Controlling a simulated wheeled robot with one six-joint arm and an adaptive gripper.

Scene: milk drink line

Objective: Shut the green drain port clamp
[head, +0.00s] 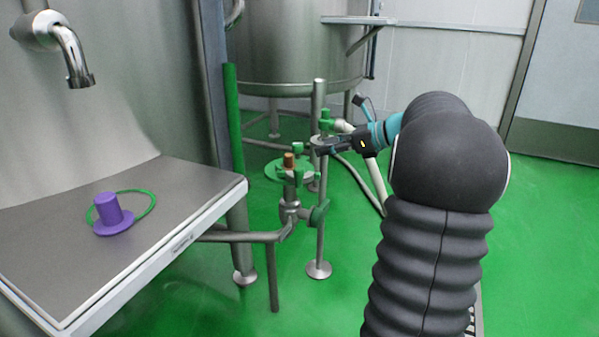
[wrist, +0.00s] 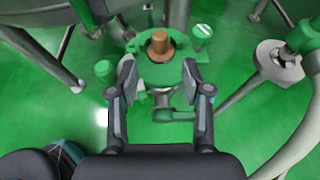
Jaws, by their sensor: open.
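The green drain port clamp (head: 285,172) sits around the top of a steel pipe fitting, with a copper-brown plug or stub (head: 289,160) rising from its middle. In the wrist view the clamp (wrist: 150,78) lies ahead of my gripper, with one green knob at left and a green piece with a white mark at upper right. I cannot tell whether the clamp's halves meet. My gripper (head: 320,146) is open and empty, just right of the clamp in the head view. In the wrist view its fingers (wrist: 159,80) stand apart on either side of the fitting.
A steel post (head: 320,240) stands close behind. A steel shelf (head: 170,180) at left holds a purple cap (head: 109,210) with a green loop. A large tank (head: 290,50) stands behind. Green floor is open at right.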

